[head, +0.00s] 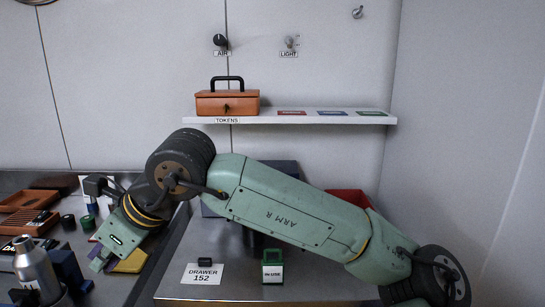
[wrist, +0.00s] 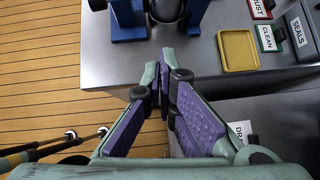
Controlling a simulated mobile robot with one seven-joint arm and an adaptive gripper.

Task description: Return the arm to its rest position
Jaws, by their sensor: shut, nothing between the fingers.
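My arm (head: 285,210), pale green with dark joints, reaches across the head view from the lower right to the left. My gripper (wrist: 164,75) is shut and empty, its purple-padded fingers meeting at the tips above the front of the steel bench. In the head view the gripper end (head: 102,258) points down over the left bench, near the yellow tray (head: 132,262). The arm hides part of the counter behind it.
A grey bottle (head: 36,268) stands beside blue supports at lower left. A shelf (head: 290,117) holds an orange box (head: 227,104). A DRAWER 152 label (head: 203,274) lies on the counter.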

